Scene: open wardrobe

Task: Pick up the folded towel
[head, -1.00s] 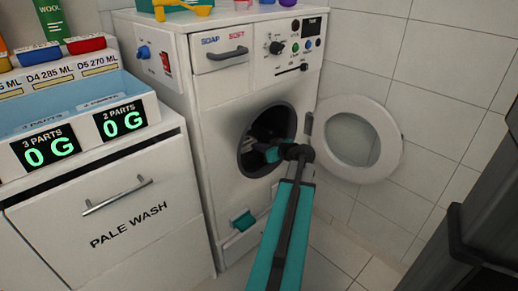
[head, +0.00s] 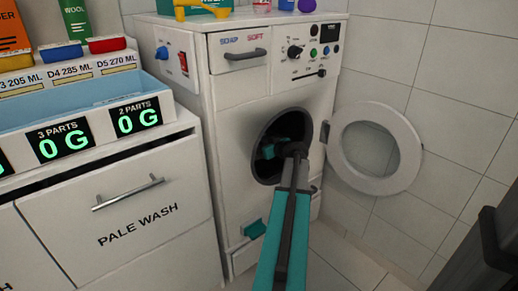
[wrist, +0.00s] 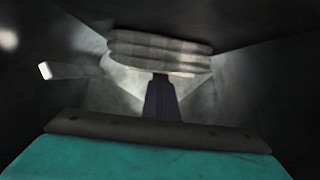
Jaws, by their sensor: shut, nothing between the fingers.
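The folded towel (wrist: 158,52) shows in the wrist view as a pale grey stack of several rounded layers inside the dark drum. In the wrist view my gripper (wrist: 161,80) has its dark fingers together, with nothing between them. The fingertips point at the towel's lower edge in the picture; I cannot tell whether they touch it. In the head view my gripper (head: 270,150) is inside the machine's round opening, mostly in shadow. The towel cannot be made out in the head view.
The white washing machine (head: 222,150) has its round door (head: 400,160) swung open to the right. The dark opening rim (head: 258,170) is close around my arm. A drawer cabinet (head: 125,235) stands at left. A pale bright piece (wrist: 45,70) shows at left inside the drum.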

